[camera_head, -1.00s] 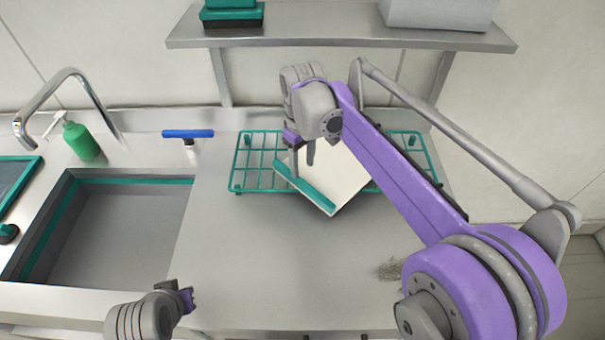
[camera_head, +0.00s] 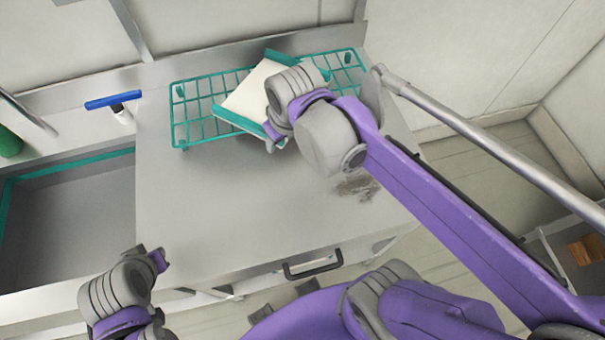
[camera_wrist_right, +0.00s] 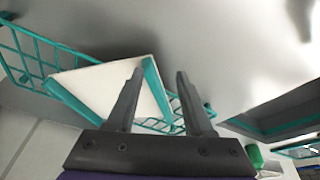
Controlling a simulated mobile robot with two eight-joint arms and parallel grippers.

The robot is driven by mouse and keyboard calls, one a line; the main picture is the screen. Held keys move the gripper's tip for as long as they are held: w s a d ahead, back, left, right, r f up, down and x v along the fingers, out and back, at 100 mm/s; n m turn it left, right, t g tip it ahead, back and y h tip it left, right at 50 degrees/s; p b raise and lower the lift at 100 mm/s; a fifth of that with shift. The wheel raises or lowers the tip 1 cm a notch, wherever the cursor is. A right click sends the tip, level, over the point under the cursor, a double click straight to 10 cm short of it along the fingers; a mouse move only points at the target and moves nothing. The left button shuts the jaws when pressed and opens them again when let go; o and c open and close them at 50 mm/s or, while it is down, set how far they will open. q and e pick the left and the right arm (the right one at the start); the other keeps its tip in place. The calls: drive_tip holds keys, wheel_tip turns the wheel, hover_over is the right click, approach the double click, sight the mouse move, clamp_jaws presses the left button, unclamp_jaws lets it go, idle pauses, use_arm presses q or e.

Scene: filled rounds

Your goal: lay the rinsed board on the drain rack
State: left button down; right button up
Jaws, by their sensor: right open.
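The board (camera_head: 253,93) is a white slab with teal edge strips. It lies turned at an angle on the teal wire drain rack (camera_head: 188,118), with its front corner around the rack's front rail. I cannot tell if it lies fully flat. My right gripper (camera_head: 273,138) is by the board's near right corner, its fingers mostly hidden by the wrist in the head view. In the right wrist view the right gripper (camera_wrist_right: 157,72) is open, with the board (camera_wrist_right: 110,85) beyond its fingers. My left gripper (camera_head: 158,258) is at the lower left, away from the board; its jaws are unclear.
A sink (camera_head: 70,220) is left of the steel counter (camera_head: 215,215). A dark smudge (camera_head: 357,187) marks the counter at right. The counter's front middle is clear.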

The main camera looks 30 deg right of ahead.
drive_tip(key=s+f, duration=0.2)
drive_tip(key=s+f+m+t, duration=0.1)
drive_tip(key=s+f, duration=0.1)
drive_tip(key=s+d+f+m+t, duration=0.1)
drive_tip(key=s+f, duration=0.1)
drive_tip(key=s, duration=0.1)
drive_tip(key=shift+d+f, duration=0.1)
drive_tip(key=shift+f, duration=0.2)
drive_tip(key=shift+s+f, duration=0.35)
drive_tip(key=shift+f, duration=0.05)
drive_tip(key=shift+d, duration=0.1)
idle(0.6)
